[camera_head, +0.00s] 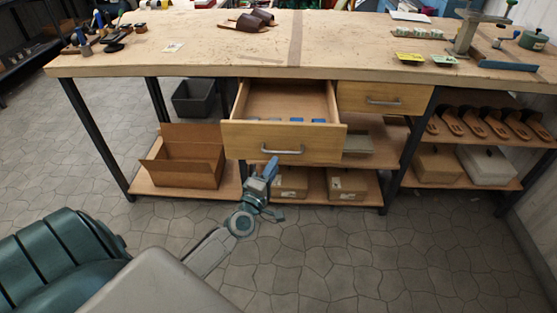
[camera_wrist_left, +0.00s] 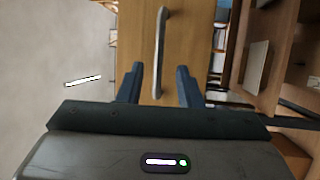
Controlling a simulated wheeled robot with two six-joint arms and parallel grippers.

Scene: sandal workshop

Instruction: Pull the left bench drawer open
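The left bench drawer (camera_head: 240,140) stands pulled out from under the bench top, with several small blue items visible inside. Its metal handle (camera_head: 282,150) is on the wooden front. My left gripper (camera_head: 270,168) is just below and in front of the handle. In the left wrist view the open fingers (camera_wrist_left: 160,68) are on either side of the handle (camera_wrist_left: 160,45), with clear gaps; nothing is clamped. The drawer front (camera_wrist_left: 188,35) fills the middle of that view. My right gripper is not in view.
The closed right drawer (camera_head: 400,92) sits beside it. The workbench (camera_head: 220,62) carries brown sandals (camera_head: 247,22) and tools. An open cardboard box (camera_head: 186,165) and smaller boxes stand on the lower shelf. The stone floor in front is clear.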

